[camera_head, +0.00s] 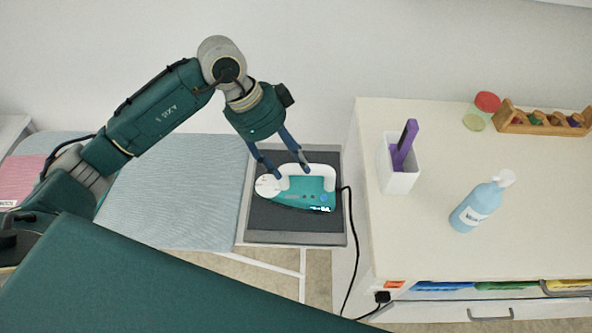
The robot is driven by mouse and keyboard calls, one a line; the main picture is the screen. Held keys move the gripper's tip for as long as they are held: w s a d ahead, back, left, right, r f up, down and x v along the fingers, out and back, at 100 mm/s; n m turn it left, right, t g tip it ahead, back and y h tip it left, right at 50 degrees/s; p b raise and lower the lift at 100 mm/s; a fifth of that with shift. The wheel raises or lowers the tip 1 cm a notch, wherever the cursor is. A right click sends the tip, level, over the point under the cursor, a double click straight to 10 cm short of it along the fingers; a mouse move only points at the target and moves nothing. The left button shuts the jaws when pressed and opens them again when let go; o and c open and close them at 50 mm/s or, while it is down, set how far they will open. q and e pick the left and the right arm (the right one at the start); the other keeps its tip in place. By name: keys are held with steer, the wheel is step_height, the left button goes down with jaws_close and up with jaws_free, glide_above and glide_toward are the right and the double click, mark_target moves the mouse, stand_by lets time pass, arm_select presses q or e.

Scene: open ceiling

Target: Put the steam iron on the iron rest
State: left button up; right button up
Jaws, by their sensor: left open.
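The steam iron (300,199) is teal with a white handle (318,171). It lies on the dark pad of the grey iron rest (262,236), at the right end of the ironing board. Its black cord runs from the right side down past the cabinet. My left gripper (290,172) is open just above the iron, with its two blue fingers apart near the handle. I cannot tell whether a finger touches the iron. My right gripper is not in view.
The pale blue ironing board (180,200) extends left, with a pink cloth (22,180) at its far left. On the white cabinet (430,250) stand a white holder (398,178) with a purple item, a blue bottle (478,205), a red-lidded jar (480,112) and a wooden rack (540,120).

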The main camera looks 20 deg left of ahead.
arm_select(q)
steer(key=v, duration=0.7)
steer(key=shift+b, duration=0.35)
steer(key=shift+s+f, duration=0.1)
